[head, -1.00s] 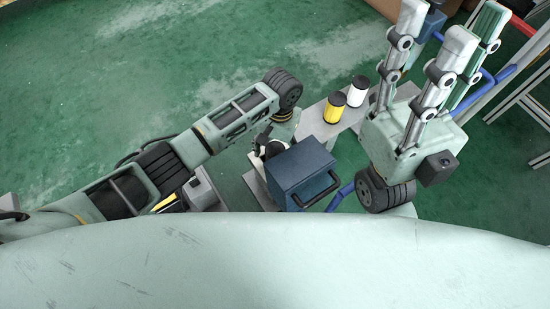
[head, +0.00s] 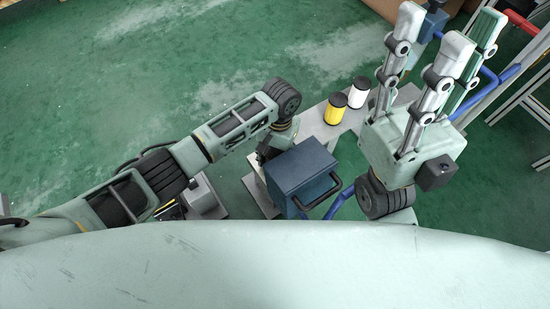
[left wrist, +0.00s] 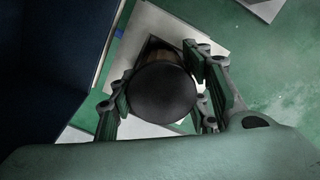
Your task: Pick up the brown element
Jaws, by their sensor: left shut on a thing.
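The brown element (left wrist: 163,92) is in the left wrist view, seen from above as a round black cap with a strip of brown side showing at its upper edge. My left gripper (left wrist: 164,88) is around it, green fingers closed on its left and right sides. In the head view the left gripper is mostly hidden behind my own arm beside the blue box, and the brown element cannot be made out there. My right gripper (head: 446,38) is raised at the upper right, fingers pointing up and spread apart, with nothing between them.
A blue box with a black handle (head: 303,178) stands right beside the left gripper. A yellow cylinder (head: 335,109) and a white cylinder (head: 359,92), both black-topped, stand on a grey surface (head: 318,128) behind it. Green floor is open at the upper left.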

